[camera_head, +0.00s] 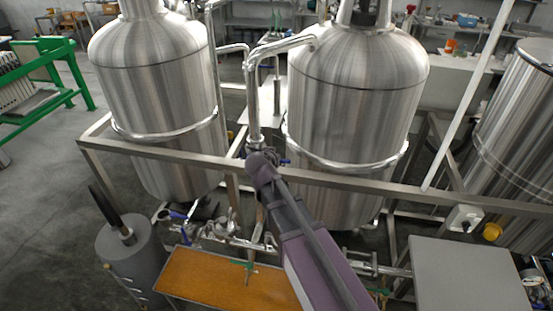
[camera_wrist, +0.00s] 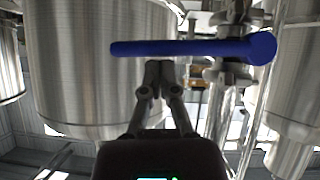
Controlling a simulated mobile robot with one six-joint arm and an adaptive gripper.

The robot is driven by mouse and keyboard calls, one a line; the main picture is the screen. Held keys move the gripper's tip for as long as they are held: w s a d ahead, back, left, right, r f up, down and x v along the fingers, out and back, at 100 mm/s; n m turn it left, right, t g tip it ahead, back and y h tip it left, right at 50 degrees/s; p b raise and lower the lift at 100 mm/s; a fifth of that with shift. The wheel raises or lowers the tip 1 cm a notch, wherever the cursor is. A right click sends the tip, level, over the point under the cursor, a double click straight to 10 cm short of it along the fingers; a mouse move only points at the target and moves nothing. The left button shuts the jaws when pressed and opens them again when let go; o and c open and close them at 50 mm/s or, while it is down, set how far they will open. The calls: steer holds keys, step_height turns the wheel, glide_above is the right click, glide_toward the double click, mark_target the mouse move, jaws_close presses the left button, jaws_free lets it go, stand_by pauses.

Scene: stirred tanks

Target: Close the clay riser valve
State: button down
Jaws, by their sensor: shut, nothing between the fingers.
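In the wrist view a blue lever handle (camera_wrist: 190,48) lies level across the picture. Its thick right end sits at a metal valve fitting (camera_wrist: 232,75) on an upright pipe. I take this as the riser valve; no label is readable. My gripper (camera_wrist: 158,68) is shut and empty, its fingertips just under the middle of the handle in the picture. I cannot tell whether they touch it. In the head view a bit of blue (camera_head: 285,162) shows beside the end of my arm, near the foot of the riser pipe (camera_head: 253,105). My gripper is hidden there behind my arm.
Two steel tanks (camera_head: 158,75) and (camera_head: 355,85) stand either side of the riser. A metal frame rail (camera_head: 350,180) crosses in front of them. Low pipes and blue-handled valves (camera_head: 178,215) lie near an orange-brown panel (camera_head: 205,275). A grey box (camera_head: 470,270) stands at right.

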steer(key=w+r+p+v, duration=0.1)
steer(key=p+v, duration=0.7)
steer(key=v, duration=0.4)
steer(key=shift+r, duration=0.5)
steer(key=shift+d, duration=0.15)
steer(key=w+d+f+n+g+y+p, duration=0.3)
steer(key=w+d+f+n+g+p, duration=0.15)
steer(key=w+n+g, duration=0.2)
steer(key=w+d+r+n+g+y+p, duration=0.2)
steer(key=w+d+r+n+g+y, duration=0.2)
steer(key=n, duration=0.6)
step_height(320, 180, up, 4)
steer(key=w+g+y, duration=0.1)
steer(key=w+y, duration=0.1)
steer(key=y, duration=0.1)
steer(key=shift+d+y, duration=0.3)
steer(key=shift+d, duration=0.05)
steer(key=shift+a+f, duration=0.1)
steer(key=shift+f, duration=0.2)
